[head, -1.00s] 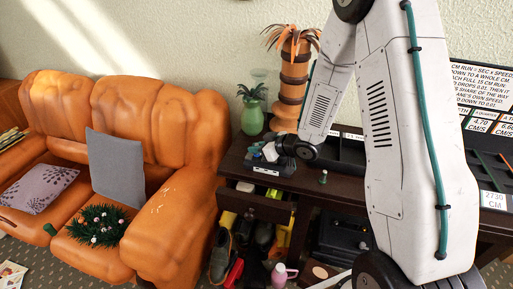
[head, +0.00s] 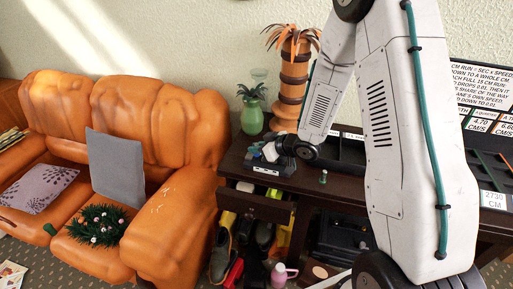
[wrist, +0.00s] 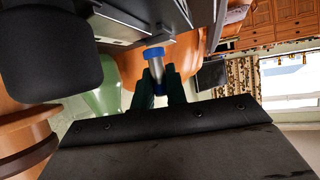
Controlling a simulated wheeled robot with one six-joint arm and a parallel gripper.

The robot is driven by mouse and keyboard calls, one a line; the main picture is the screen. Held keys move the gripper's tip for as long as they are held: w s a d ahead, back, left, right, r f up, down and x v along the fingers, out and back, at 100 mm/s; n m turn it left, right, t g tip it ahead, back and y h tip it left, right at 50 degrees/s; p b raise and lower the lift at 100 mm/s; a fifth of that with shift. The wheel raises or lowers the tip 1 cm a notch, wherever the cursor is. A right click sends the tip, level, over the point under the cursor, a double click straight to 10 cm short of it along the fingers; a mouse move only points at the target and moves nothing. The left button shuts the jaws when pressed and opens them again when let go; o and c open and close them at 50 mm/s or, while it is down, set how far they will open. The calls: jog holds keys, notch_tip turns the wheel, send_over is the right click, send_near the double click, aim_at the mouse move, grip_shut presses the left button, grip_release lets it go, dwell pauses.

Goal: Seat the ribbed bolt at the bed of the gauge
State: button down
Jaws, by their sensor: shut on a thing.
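My gripper (wrist: 160,90) is shut on a bolt with a grey shank and a blue end (wrist: 154,54), in the wrist view. Its dark green fingers close around the shank, and the blue end points towards a grey block-like fixture (wrist: 112,28). The fixture may be the gauge; its bed is not clearly shown. I cannot tell whether the blue end touches it or is apart. In the head view my gripper (head: 268,153) is low over the left end of the dark table, just above a small dark block with a pale label (head: 267,170). The bolt is too small to tell there.
A black tray (head: 352,150) lies behind my wrist. A green vase (head: 251,118) and a palm-shaped ornament (head: 291,85) stand at the back. An orange sofa (head: 165,115) is on the left.

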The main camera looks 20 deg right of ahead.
jog(key=shift+f, duration=0.8)
jog(key=c, duration=1.3)
grip_release()
jog(key=shift+c, duration=0.2)
jog(key=v, duration=0.7)
jog(key=shift+s+d+r, duration=0.15)
jog(key=shift+s+d, duration=0.05)
jog(key=shift+s, duration=0.05)
